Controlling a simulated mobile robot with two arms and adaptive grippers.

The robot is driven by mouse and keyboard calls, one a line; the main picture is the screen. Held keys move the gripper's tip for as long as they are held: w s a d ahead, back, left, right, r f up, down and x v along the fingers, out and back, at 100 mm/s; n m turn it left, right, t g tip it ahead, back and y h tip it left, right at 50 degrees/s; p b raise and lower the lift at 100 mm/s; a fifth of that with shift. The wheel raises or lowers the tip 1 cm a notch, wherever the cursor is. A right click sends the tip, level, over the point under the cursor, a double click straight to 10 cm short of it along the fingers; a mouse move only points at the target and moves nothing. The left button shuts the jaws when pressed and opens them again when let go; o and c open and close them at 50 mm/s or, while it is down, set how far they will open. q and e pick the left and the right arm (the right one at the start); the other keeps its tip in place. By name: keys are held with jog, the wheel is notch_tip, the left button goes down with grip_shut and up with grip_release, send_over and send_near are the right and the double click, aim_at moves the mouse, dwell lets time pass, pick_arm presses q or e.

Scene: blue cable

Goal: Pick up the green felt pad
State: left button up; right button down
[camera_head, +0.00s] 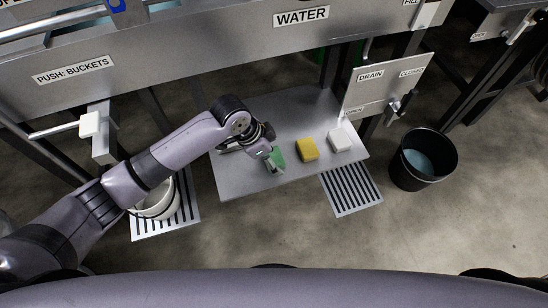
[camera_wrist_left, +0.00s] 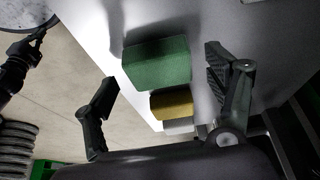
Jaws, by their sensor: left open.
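The green felt pad (camera_head: 279,156) is a small green block on the grey metal shelf (camera_head: 240,183), partly covered by my left gripper in the head view. My left gripper (camera_head: 273,168) is over the pad, with its fingers pointing down towards the shelf. In the left wrist view the pad (camera_wrist_left: 157,64) lies beyond and between the two spread fingers (camera_wrist_left: 162,97). I see no finger touching it there. The left gripper is open and empty.
A yellow block (camera_head: 307,149) and a white block (camera_head: 340,139) sit to the right of the pad on the shelf. A black bucket (camera_head: 406,177) stands on the floor at right, a white bucket (camera_head: 165,203) at left. Slotted grates lie below the shelf.

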pick_arm(q)
jog(key=shift+c, duration=0.2)
jog(key=c, duration=0.9)
